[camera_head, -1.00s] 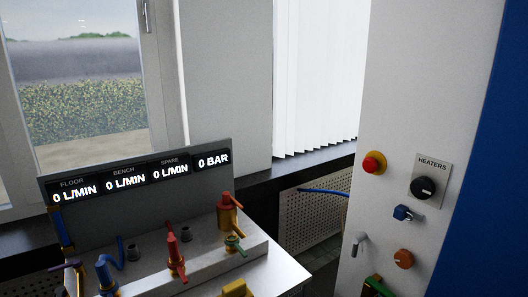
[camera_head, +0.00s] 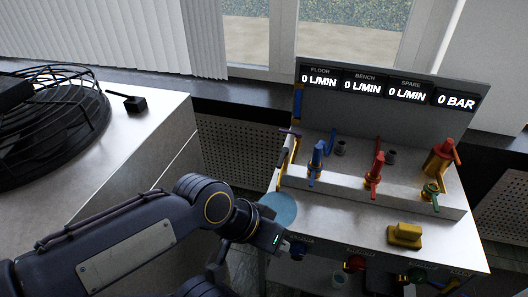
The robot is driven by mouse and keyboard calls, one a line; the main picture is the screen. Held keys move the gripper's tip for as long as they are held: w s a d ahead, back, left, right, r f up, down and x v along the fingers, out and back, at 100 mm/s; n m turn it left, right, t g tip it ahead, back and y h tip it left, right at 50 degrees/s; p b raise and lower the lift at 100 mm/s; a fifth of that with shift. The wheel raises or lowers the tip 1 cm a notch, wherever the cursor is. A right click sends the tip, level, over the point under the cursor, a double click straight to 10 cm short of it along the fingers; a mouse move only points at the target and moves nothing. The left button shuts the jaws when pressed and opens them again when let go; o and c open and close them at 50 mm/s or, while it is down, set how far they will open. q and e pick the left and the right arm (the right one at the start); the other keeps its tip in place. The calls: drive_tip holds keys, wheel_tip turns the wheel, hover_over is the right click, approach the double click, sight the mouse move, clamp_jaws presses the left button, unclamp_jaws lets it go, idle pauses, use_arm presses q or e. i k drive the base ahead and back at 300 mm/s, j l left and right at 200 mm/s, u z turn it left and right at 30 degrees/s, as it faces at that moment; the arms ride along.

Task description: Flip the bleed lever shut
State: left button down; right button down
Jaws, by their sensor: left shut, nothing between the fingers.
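The grey bench panel (camera_head: 340,225) carries several levers. A blue lever (camera_head: 318,160), a red lever (camera_head: 376,170) and a green-handled valve (camera_head: 431,190) stand along its raised step. A larger red handle on a yellow body (camera_head: 443,157) is at the right. I cannot tell by a label which is the bleed lever. My left gripper (camera_head: 284,245) is at the panel's front left edge, below the blue lever and apart from the levers. It is shut and empty. My right gripper is out of view.
The display (camera_head: 388,88) reads 0 L/MIN three times and 0 BAR. A yellow block (camera_head: 405,235) sits on the panel; a pale blue disc (camera_head: 278,207) is near my gripper. Several knobs line the front edge. A black fan-like cage (camera_head: 50,120) stands on the left counter (camera_head: 150,140).

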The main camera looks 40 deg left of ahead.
sight(285, 151)
drive_tip(key=u, duration=1.3)
drive_tip(key=i+l+z, duration=0.2)
drive_tip(key=i+z, duration=0.15)
drive_tip(key=i, duration=0.2)
